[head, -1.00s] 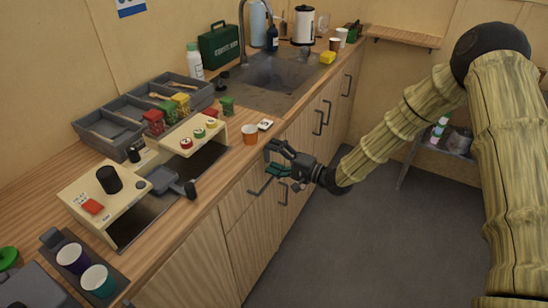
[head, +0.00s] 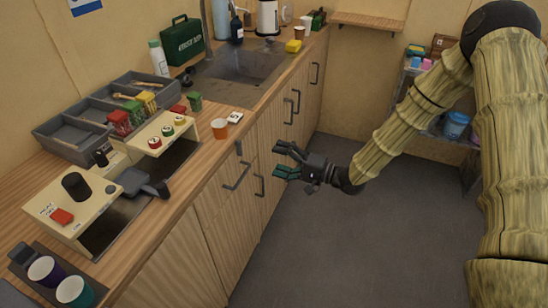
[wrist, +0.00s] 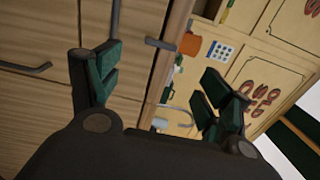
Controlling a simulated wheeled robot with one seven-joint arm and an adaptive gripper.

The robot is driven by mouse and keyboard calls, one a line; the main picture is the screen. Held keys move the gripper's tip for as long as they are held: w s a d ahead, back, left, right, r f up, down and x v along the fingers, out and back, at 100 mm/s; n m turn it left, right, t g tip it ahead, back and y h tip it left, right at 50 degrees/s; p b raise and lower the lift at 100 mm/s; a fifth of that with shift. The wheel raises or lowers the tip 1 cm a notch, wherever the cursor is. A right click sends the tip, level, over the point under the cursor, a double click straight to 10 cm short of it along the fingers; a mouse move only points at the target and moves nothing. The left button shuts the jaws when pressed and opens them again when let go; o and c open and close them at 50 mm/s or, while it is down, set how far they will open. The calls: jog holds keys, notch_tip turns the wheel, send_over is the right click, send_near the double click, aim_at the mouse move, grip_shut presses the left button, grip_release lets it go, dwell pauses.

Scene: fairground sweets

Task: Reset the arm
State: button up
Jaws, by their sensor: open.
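My gripper (head: 286,162) is open and empty in the head view. It hangs in free air in front of the wooden cabinet doors, lower than the counter top and to the right of its edge. My arm comes in from the right. In the wrist view my gripper (wrist: 160,88) shows its two green-padded fingers spread wide with nothing between them. Behind them are the cabinet front (wrist: 40,45) and the counter's edge.
The counter (head: 214,150) carries an orange cup (head: 219,128), a cream dispenser (head: 75,205), a grey sectioned tray (head: 75,130) and a sink (head: 245,65). Cabinet handles (head: 237,177) stick out near my gripper. Shelves (head: 440,125) stand at the back right. The grey floor (head: 330,240) is clear.

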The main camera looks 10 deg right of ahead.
dwell(0.4)
jog(key=s+d+f+n+g+h, duration=0.1)
jog(key=s+f+h, duration=0.3)
jog(key=s+f, duration=0.55)
jog(key=s+d+f+g+h, duration=0.1)
jog(key=s+f+h, duration=0.45)
jog(key=f, duration=0.65)
jog(key=s+d+f+n+g+h, duration=0.1)
jog(key=s+d+f+g+h, duration=0.1)
jog(key=s, duration=0.7)
jog(key=s+d+f+n+g+h, duration=0.2)
jog(key=s+d, duration=0.2)
jog(key=s, duration=0.5)
jog(key=s+d+f+n+g+h, duration=0.1)
jog(key=s+d+f+g+h, duration=0.1)
jog(key=s, duration=0.7)
jog(key=shift+d+f+n+g, duration=0.4)
jog(key=shift+d+g, duration=0.1)
jog(key=shift+d, duration=0.45)
